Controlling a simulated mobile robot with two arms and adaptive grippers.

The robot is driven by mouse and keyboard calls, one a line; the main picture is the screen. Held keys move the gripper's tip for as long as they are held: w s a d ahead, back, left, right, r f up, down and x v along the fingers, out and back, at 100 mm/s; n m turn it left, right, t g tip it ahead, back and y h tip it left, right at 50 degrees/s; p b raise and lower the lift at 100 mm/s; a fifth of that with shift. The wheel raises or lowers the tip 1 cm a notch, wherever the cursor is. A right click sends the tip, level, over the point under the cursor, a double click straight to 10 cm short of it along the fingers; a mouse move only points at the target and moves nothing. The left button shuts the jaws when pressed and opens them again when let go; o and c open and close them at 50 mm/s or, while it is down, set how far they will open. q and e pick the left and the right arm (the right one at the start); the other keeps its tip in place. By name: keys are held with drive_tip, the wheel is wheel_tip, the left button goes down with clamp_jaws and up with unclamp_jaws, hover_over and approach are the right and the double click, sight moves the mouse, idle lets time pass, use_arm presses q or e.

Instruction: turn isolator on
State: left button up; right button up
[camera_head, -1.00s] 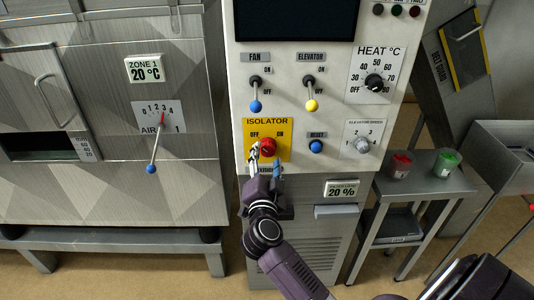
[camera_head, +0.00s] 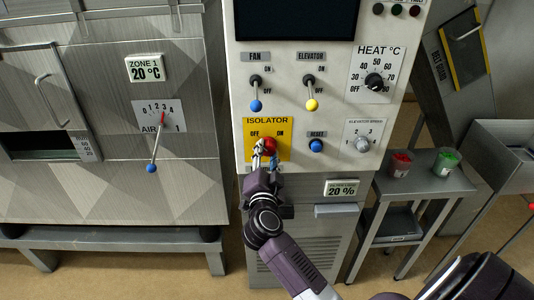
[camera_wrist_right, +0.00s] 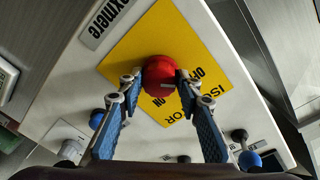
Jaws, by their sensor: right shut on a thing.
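The isolator is a red knob (camera_head: 269,143) on a yellow plate (camera_head: 283,125) marked OFF on the left and ON on the right, low on the white control panel. The red knob also shows in the right wrist view (camera_wrist_right: 160,80), in front of the yellow plate (camera_wrist_right: 200,45). My right gripper (camera_head: 264,150) is at the knob from below and partly covers it. In the right wrist view my right gripper's (camera_wrist_right: 160,84) two fingers sit on either side of the knob, shut on it. My left gripper is not in view.
A blue reset button (camera_head: 316,146) and an elevator speed dial (camera_head: 362,144) are right of the isolator. Fan (camera_head: 256,105) and elevator (camera_head: 312,104) levers are above. A side table (camera_head: 430,184) with red and green cups stands at the right.

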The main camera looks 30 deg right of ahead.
drive_tip(key=m+p, duration=0.3)
drive_tip(key=shift+r, duration=0.25)
drive_tip(key=m+p, duration=0.2)
drive_tip(key=shift+m+y+p, duration=0.3)
drive_tip(key=shift+p, duration=0.05)
drive_tip(key=m+p, duration=0.1)
drive_tip(key=m, duration=0.1)
drive_tip(key=shift+m+p, duration=0.3)
drive_tip(key=m+p, duration=0.1)
drive_tip(key=m, duration=0.3)
drive_tip(key=shift+s+f+p, duration=0.1)
drive_tip(key=shift+p, duration=0.3)
drive_tip(key=shift+d+m+y+p, duration=0.1)
drive_tip(key=shift+m+y+p, duration=0.4)
drive_tip(key=shift+m, duration=1.9)
drive_tip(key=o, duration=1.2)
drive_tip(key=shift+c, duration=0.2)
